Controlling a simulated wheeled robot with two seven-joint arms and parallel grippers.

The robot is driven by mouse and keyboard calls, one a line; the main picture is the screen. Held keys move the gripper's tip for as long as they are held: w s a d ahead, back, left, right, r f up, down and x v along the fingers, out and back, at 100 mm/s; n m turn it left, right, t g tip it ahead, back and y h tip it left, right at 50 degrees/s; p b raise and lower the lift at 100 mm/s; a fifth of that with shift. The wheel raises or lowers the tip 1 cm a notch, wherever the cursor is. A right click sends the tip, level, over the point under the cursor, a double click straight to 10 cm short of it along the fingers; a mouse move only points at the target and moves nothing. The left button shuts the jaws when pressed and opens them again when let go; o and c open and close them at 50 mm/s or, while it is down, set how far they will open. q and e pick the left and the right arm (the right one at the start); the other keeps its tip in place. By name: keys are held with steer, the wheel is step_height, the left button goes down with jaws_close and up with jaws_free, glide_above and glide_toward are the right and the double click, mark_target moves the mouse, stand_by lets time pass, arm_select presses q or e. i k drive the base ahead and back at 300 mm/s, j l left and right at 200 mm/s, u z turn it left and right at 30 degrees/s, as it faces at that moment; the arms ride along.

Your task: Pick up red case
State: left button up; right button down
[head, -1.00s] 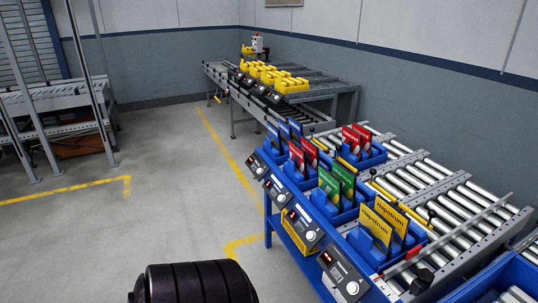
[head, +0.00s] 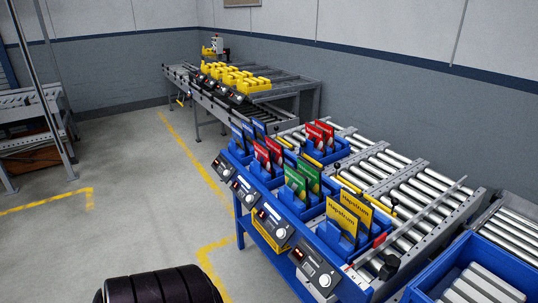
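Thin red cases stand upright in blue holders on the workstation in the head view. A pair of red cases (head: 274,150) is in the front row, between the blue cases (head: 248,135) and the green cases (head: 296,180). Another pair of red cases (head: 314,137) stands farther back, close to the rollers. Yellow cases (head: 342,219) stand nearest to me. Neither of my grippers is in view. A dark ribbed part at the bottom edge looks like part of my own body.
A blue bench carries several control boxes (head: 317,270) along its front edge. A roller conveyor (head: 405,185) runs behind the holders. A blue crate (head: 485,250) is at the lower right. Yellow bins (head: 235,80) sit on a far conveyor. The floor (head: 130,215) left of the bench is clear.

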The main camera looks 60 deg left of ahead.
mark_target(263, 155)
steer(key=u, duration=1.9)
